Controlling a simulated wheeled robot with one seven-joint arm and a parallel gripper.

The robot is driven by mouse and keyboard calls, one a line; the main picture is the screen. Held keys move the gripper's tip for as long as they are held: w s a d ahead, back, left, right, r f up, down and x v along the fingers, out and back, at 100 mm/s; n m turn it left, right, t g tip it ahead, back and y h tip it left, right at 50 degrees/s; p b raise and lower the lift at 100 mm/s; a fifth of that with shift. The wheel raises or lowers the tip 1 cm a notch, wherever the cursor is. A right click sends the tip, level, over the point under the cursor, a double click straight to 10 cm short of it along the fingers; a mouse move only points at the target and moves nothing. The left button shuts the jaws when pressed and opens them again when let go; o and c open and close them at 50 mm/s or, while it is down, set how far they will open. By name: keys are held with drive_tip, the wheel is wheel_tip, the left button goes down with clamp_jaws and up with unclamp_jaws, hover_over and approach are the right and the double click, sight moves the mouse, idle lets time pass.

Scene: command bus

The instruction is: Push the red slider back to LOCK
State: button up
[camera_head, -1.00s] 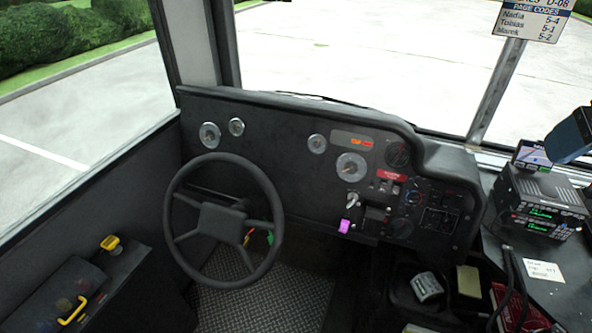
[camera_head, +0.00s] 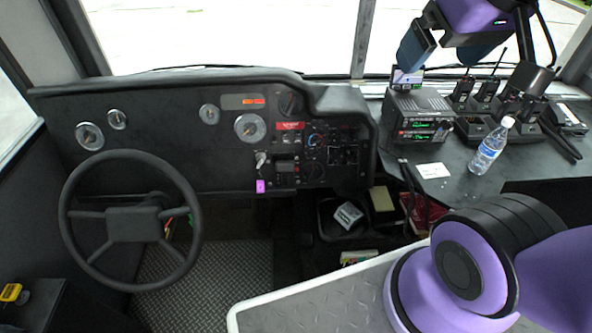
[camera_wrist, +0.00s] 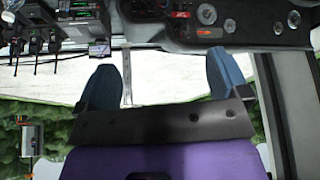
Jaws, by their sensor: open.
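I cannot pick out a red slider or a LOCK marking for certain. A small red panel (camera_head: 290,126) with switches below it sits on the dashboard, right of the large gauge; its lettering is too small to read. It also shows upside down in the wrist view (camera_wrist: 209,33). My gripper (camera_wrist: 165,78) is open and empty, its two blue fingers wide apart with windscreen and pavement between them. In the head view my gripper (camera_head: 446,55) is raised at the upper right, above the radios and well away from the red panel.
The steering wheel (camera_head: 130,222) stands at left. Stacked radios (camera_head: 418,115), handheld radios (camera_head: 484,93) and a water bottle (camera_head: 491,146) occupy the right counter (camera_head: 465,185). A purple tag (camera_head: 260,186) hangs below the dashboard switches. The floor (camera_head: 220,275) beside the wheel is clear.

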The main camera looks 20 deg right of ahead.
drive_tip(key=shift+c, duration=0.4)
drive_tip(key=shift+w, duration=0.1)
drive_tip(key=c, duration=0.3)
drive_tip(key=w, duration=0.2)
drive_tip(key=shift+w+f+n, duration=0.25)
drive_tip(key=shift+w+n, duration=0.05)
drive_tip(key=c, duration=0.6)
drive_tip(key=n+t, duration=0.6)
drive_tip(key=n, duration=0.5)
hover_over(298, 170)
drive_tip(key=s+d, duration=0.3)
wheel_tip(298, 170, down, 30)
wheel_tip(298, 170, down, 16)
drive_tip(key=s+a+n+t+y, duration=0.1)
drive_tip(key=s+n+t+y, duration=0.1)
drive_tip(key=s+n, duration=0.15)
drive_tip(key=s+f+n+t, duration=0.1)
drive_tip(key=s+f+n, duration=0.2)
drive_tip(key=s+f, duration=0.35)
drive_tip(key=x, duration=1.2)
drive_tip(key=shift+a+f, duration=0.1)
drive_tip(key=shift+f, duration=0.2)
